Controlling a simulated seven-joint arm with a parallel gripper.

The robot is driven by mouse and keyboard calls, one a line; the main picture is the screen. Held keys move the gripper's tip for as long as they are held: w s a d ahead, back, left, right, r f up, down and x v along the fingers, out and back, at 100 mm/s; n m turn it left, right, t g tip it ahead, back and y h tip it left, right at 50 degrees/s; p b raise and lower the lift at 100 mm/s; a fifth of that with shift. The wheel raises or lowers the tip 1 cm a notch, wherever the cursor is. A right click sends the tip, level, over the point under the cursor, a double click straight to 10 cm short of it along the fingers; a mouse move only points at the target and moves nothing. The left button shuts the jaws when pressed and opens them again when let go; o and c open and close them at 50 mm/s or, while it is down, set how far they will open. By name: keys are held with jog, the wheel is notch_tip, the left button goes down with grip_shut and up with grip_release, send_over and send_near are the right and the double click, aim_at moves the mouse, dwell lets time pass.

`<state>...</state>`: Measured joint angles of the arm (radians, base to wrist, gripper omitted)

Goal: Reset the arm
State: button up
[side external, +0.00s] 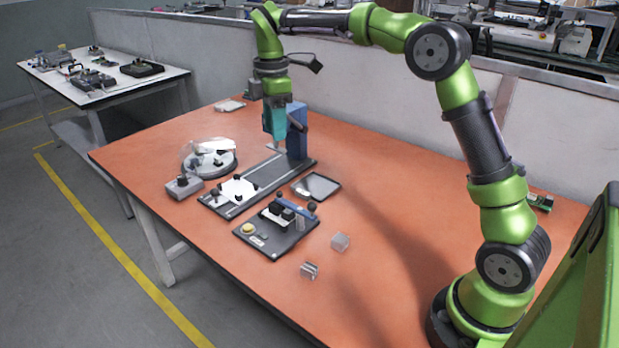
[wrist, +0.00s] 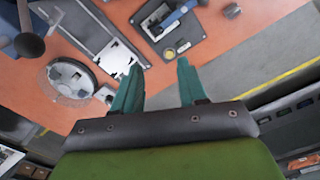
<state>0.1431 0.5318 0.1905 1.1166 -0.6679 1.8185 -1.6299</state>
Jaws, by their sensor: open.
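My gripper (side external: 277,142) hangs from my green arm above the far part of the orange table (side external: 390,205). In the side external view it is beside the blue upright (side external: 297,130) of a grey rail fixture (side external: 252,195). In the wrist view my two teal fingers (wrist: 158,80) stand apart with nothing between them. The fingertips point toward the table and the fixture's white plate (side external: 238,189). I cannot tell the exact gap between the fingers and the fixture.
A round device (side external: 210,163) and a small grey box (side external: 184,186) stand left of the rail. A dark panel with a yellow button (side external: 248,229), a black tray (side external: 317,187), a clear cube (side external: 340,242) and a small metal block (side external: 310,270) lie nearer. The table's right middle is clear.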

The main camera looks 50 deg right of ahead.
jog(key=s+a+m+t+y, duration=0.1)
jog(key=s+a+m+t, duration=0.1)
jog(key=s+m, duration=0.6)
jog(key=s+a+m+t+y, duration=0.1)
jog(key=s+m+t, duration=0.4)
jog(key=s, duration=1.2)
jog(key=a+m, duration=0.1)
jog(key=m, duration=0.2)
jog(key=shift+s+a, duration=0.2)
jog(key=shift+a, duration=0.2)
